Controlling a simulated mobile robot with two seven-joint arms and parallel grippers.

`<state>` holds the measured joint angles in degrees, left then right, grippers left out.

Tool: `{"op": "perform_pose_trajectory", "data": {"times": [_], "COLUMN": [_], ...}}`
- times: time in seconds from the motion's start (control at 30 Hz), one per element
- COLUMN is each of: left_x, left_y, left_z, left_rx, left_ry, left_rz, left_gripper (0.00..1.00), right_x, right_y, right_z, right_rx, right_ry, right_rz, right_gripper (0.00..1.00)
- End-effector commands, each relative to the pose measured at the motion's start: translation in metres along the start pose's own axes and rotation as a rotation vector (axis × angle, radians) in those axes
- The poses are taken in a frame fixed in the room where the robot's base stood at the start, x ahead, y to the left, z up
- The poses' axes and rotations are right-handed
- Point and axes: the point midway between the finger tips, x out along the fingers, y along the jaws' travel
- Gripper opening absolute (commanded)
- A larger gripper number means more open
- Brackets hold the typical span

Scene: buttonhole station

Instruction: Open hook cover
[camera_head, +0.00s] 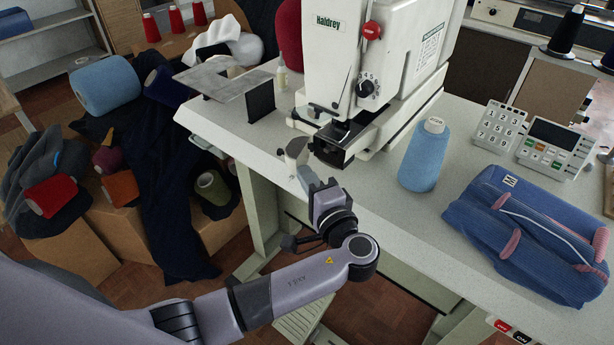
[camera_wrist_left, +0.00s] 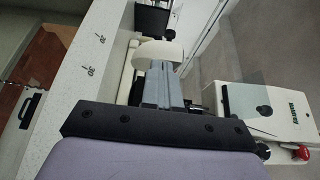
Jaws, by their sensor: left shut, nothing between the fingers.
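A cream, rounded plate (camera_head: 296,151), which looks like the hook cover, sits at the table's front edge, left of the dark sewing head of the white buttonhole machine (camera_head: 334,45). My left gripper (camera_head: 304,172) is just in front of it, with its fingers shut and nothing held. In the left wrist view the shut fingertips (camera_wrist_left: 157,73) overlap the lower edge of the cream plate (camera_wrist_left: 160,50). I cannot tell whether they touch it, or how far the plate is swung out. My right gripper is not in view.
A blue thread cone (camera_head: 426,155) stands on the white table (camera_head: 395,190) right of the machine. A folded blue garment (camera_head: 520,235) and a grey keypad (camera_head: 499,127) lie farther right. A grey plate (camera_head: 222,80) is left of the machine. Boxes with yarn stand at left.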

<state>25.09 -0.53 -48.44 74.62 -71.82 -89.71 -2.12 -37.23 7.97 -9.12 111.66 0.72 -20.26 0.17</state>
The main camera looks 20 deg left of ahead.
Motion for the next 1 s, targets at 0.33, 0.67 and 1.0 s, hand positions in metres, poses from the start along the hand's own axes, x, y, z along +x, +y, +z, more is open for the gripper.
{"op": "perform_pose_trajectory", "data": {"times": [0.33, 0.67, 1.0], "left_x": [0.003, 0.014, 0.035], "left_y": [-0.002, -0.003, 0.001], "left_z": [0.004, 0.021, 0.039], "left_rx": [0.002, 0.005, 0.003], "left_ry": [0.036, 0.212, 0.479], "left_rz": [0.0, -0.001, -0.002], "left_gripper": [0.0, 0.0, 0.0], "right_x": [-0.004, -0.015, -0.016], "right_y": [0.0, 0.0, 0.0], "right_z": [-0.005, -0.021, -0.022], "right_rx": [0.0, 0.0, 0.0], "right_ry": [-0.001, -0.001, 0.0], "right_rz": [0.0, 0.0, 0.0], "right_gripper": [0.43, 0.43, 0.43]}}
